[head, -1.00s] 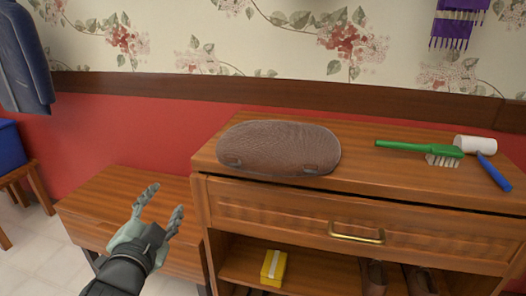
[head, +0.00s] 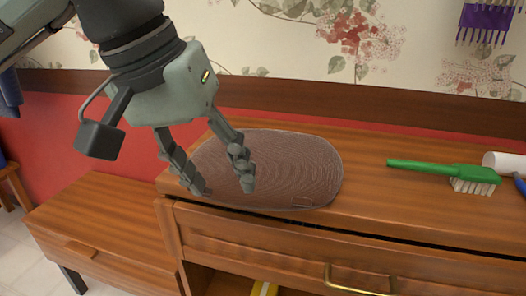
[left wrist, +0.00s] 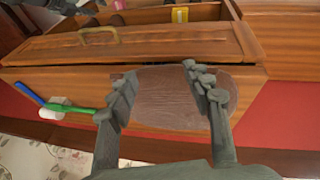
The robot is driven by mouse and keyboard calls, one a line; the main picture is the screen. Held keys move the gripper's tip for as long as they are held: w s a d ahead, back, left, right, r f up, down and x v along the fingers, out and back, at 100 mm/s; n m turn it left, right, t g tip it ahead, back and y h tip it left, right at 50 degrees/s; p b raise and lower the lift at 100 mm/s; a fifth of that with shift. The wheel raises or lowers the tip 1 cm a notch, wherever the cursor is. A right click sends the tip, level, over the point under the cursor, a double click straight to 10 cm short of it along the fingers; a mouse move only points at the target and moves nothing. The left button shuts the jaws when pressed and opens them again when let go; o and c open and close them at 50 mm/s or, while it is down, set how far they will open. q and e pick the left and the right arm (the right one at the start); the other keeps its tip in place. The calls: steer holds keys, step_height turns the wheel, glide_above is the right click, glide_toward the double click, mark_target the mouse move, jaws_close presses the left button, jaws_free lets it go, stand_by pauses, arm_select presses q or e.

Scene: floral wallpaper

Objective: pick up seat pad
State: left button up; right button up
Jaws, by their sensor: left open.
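The seat pad (head: 290,165) is a brown, rounded, textured pad lying flat on the left end of the wooden cabinet top. My left gripper (head: 223,189) comes down from the upper left, open, with its two fingers over the left part of the pad. In the left wrist view the pad (left wrist: 165,100) shows between the spread fingers of the left gripper (left wrist: 157,82). Whether the fingertips touch the pad I cannot tell. A dark grey part of mine, perhaps the right gripper (left wrist: 62,6), is cut off at the top left of the wrist view.
A green brush (head: 440,170) and a white roller-like head (head: 503,164) with a blue handle lie on the cabinet top at right. A drawer with a brass handle (head: 358,281) is below. A lower wooden bench (head: 100,225) stands at left. The wall rises behind.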

arm_select(q)
steer(key=w+a+r+t+y, duration=0.1)
steer(key=w+a+t+y, duration=0.1)
steer(key=w+a, duration=0.25)
steer(key=x, duration=0.4)
steer(key=s+x, duration=0.1)
steer(key=x, duration=0.1)
steer(key=shift+a+f, duration=0.25)
steer(key=shift+f, duration=0.15)
steer(key=shift+c, duration=0.5)
jaws_close()
